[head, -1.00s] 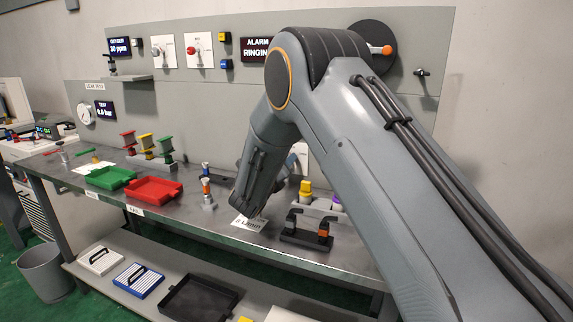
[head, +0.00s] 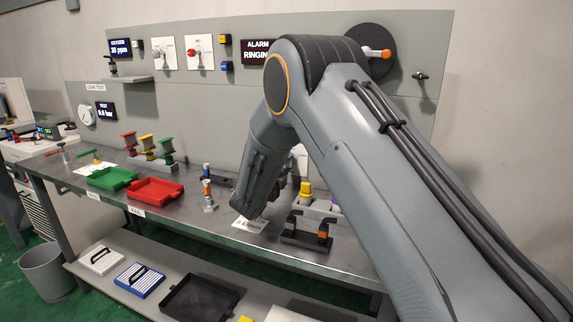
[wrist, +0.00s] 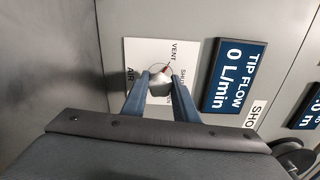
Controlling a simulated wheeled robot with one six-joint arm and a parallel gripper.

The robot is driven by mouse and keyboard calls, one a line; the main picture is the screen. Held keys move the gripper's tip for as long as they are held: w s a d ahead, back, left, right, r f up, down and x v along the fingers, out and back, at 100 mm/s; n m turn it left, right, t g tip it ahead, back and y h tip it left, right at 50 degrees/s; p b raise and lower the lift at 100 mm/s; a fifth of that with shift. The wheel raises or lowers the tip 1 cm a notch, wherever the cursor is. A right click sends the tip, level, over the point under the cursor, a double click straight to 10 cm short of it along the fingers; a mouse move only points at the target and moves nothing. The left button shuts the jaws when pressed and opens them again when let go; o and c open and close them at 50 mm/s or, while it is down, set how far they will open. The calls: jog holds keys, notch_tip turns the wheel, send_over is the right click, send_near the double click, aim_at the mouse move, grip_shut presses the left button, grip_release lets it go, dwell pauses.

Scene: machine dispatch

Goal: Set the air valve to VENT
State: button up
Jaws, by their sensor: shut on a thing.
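The air valve knob (wrist: 160,83) is silvery with a red pointer. It sits on a white plate (wrist: 133,52) lettered AIR, VENT and a partly hidden word starting SHU. The red pointer points up and slightly right in the wrist view, roughly toward the word VENT; I cannot tell if it lines up exactly. My gripper (wrist: 162,86) has its two blue fingers on either side of the knob and is shut on it. In the head view my arm hides the gripper and the valve.
A dark blue display (wrist: 235,77) beside the plate reads TIP FLOW 0 L/min. In the head view, an ALARM RINGING display (head: 257,51) is on the back panel. Red (head: 155,191) and green (head: 111,179) trays and a black fixture (head: 305,237) stand on the bench.

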jog(key=shift+n, duration=0.3)
jog(key=o, duration=1.1)
jog(key=shift+c, duration=0.2)
jog(key=shift+s+a, duration=0.1)
jog(key=b+v, duration=0.1)
jog(key=v, duration=0.6)
jog(key=shift+s+a, duration=0.1)
jog(key=shift+s, duration=0.2)
jog(key=shift+r, duration=0.1)
